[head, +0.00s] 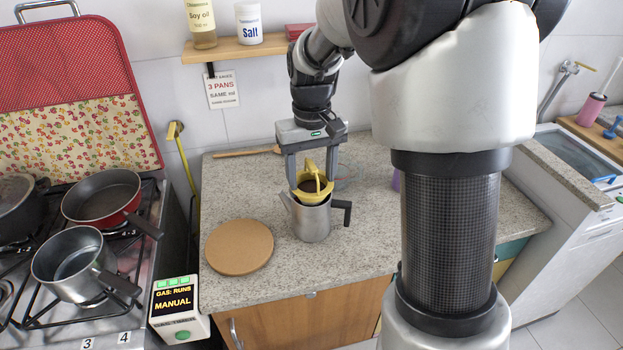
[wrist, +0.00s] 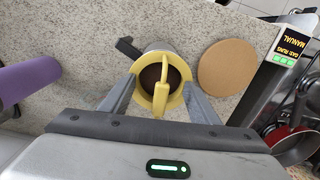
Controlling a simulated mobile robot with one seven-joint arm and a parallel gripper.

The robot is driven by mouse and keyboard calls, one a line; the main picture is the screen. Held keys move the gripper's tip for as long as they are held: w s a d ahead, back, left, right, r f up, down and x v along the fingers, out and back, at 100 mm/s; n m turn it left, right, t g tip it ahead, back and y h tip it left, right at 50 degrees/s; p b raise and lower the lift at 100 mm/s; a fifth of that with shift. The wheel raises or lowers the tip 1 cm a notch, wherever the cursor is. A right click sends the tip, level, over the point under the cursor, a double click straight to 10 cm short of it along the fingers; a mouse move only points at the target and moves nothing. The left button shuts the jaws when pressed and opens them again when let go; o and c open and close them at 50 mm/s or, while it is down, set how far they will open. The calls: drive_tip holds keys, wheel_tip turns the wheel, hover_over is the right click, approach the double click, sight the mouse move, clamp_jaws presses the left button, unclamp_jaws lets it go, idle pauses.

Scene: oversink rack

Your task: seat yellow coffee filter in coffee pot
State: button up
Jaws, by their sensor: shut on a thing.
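The yellow coffee filter (head: 316,188) sits at the mouth of the grey metal coffee pot (head: 312,222) in the head view. The pot stands upright on the counter, spout to the left and dark handle to the right. I cannot tell whether the filter is fully down in the pot.
A round cork mat (head: 239,246) lies left of the pot. The stove with pans (head: 103,195) is farther left. A purple cylinder (wrist: 25,90) shows in the wrist view. A shelf (head: 236,47) with oil and salt hangs behind.

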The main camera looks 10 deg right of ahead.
sight(312, 165)
drive_tip(key=shift+f, duration=0.3)
drive_tip(key=o, duration=1.1)
drive_tip(key=shift+o, duration=0.7)
drive_tip(key=o, duration=0.5)
drive_tip(key=shift+f, duration=0.1)
drive_tip(key=shift+r+p, duration=2.8)
drive_tip(key=shift+r, duration=0.85)
